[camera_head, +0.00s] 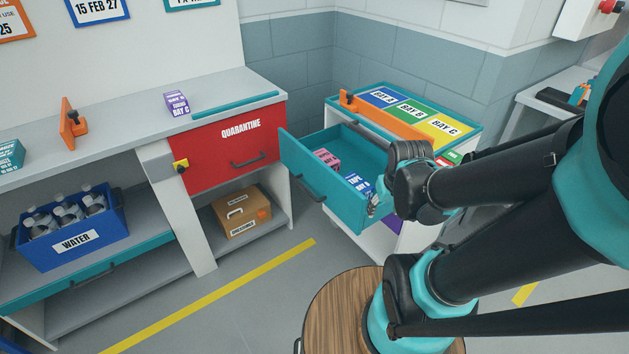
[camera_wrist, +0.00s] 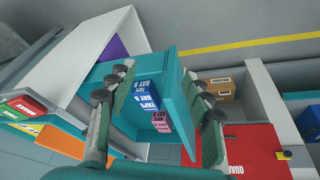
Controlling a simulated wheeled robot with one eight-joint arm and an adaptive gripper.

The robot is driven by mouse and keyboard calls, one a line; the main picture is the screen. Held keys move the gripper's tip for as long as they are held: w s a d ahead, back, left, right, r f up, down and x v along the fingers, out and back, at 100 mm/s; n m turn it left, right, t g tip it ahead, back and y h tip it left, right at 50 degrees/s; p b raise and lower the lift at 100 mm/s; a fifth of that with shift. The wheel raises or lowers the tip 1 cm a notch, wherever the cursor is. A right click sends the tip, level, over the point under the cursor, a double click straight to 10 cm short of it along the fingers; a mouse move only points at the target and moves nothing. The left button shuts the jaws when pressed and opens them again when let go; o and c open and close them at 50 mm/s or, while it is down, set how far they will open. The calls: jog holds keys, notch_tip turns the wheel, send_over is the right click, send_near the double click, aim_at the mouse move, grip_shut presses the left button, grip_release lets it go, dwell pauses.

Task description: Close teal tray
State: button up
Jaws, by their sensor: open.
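The teal tray (camera_head: 290,165) is a drawer pulled out of the white cart with the bay labels. Its front panel has a dark handle (camera_head: 309,187). A pink box (camera_head: 326,160) and a blue box (camera_head: 358,183) lie inside; they also show in the wrist view, the blue one (camera_wrist: 146,94) above the pink one (camera_wrist: 160,121). My gripper (camera_head: 377,201) is at the tray's right front corner. In the wrist view its open fingers (camera_wrist: 160,80) are apart, with the tray (camera_wrist: 176,75) seen between them. I cannot tell whether they touch it.
The cart top has blue, green and yellow bay panels (camera_head: 410,108) and an orange bar (camera_head: 385,117). Left of the tray is a red quarantine drawer (camera_head: 222,148) above a cardboard box (camera_head: 240,211). A round wooden top (camera_head: 335,310) is in front. A blue water crate (camera_head: 75,240) stands left.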

jog(key=w+a+n, duration=0.1)
jog(key=w+n, duration=0.1)
jog(key=w+a+r+n, duration=0.1)
jog(key=w+a+n, duration=0.2)
jog(key=w+n, duration=0.1)
jog(key=w, duration=0.1)
jog(key=shift+w+a+r+n+g+h, duration=0.1)
jog(key=shift+a+r+n+g+h, duration=0.2)
jog(key=shift+n+g+h, duration=0.1)
jog(key=c, duration=0.7)
jog(key=w+a+n, duration=0.3)
jog(key=w+n, duration=0.1)
jog(key=shift+a+g+h, duration=0.3)
jog(key=shift+a, duration=0.1)
grip_shut()
jog(key=w+a+f+n+h, duration=0.1)
jog(key=w+a+n, duration=0.4)
jog(key=a+n, duration=0.25)
jog(key=n+h, duration=0.1)
jog(key=n, duration=0.4)
send_near(316, 182)
jog(key=s+f, duration=0.1)
jog(key=f, duration=0.1)
jog(key=s+d+f, duration=0.2)
jog(key=f, duration=0.1)
jog(key=shift+f, duration=0.3)
jog(key=shift+w+d, duration=0.45)
jog(key=shift+d, duration=0.1)
